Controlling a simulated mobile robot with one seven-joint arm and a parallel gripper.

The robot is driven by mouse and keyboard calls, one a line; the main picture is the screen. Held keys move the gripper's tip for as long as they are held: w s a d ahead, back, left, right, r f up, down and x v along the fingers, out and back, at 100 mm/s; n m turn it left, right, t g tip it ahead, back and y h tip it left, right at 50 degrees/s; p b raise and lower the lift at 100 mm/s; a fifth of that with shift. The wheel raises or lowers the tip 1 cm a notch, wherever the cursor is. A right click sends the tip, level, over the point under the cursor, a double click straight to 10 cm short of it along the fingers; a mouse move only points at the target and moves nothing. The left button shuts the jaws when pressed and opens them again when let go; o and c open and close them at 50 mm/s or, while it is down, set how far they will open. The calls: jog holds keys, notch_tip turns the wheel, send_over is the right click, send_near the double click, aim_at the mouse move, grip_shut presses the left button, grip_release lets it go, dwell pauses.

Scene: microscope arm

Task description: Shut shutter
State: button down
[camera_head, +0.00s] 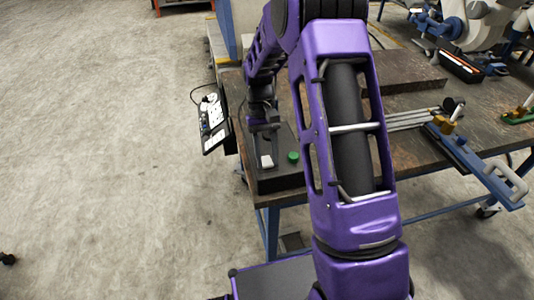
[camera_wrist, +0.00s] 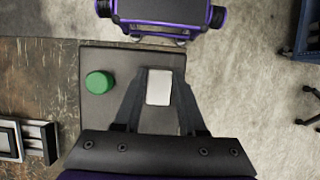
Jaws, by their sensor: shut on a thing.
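A dark grey box (camera_head: 282,182) lies on the front left corner of the workbench. A white block (camera_head: 266,161) and a round green button (camera_head: 293,157) are on its top. No part is plainly marked as a shutter; the white block may be it. My gripper (camera_wrist: 159,86) reaches down over the box in the wrist view, with one dark finger on each side of the white block (camera_wrist: 158,88). It is shut on the block. The green button (camera_wrist: 99,82) stands apart, left of the fingers. The block's lower part and its joint with the box are hidden.
The brown workbench top (camera_head: 415,155) carries metal rods (camera_head: 408,119) and a blue tool with a grey handle (camera_head: 470,160) at the right. A panel with white sockets (camera_head: 213,121) hangs at its left edge. Open concrete floor (camera_head: 100,130) lies to the left.

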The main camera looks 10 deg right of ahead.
jog(key=shift+c, duration=2.4)
grip_release()
jog(key=shift+r, duration=0.1)
jog(key=p+v, duration=0.1)
jog(key=v, duration=1.6)
jog(key=shift+r, duration=0.2)
jog(key=shift+w, duration=0.1)
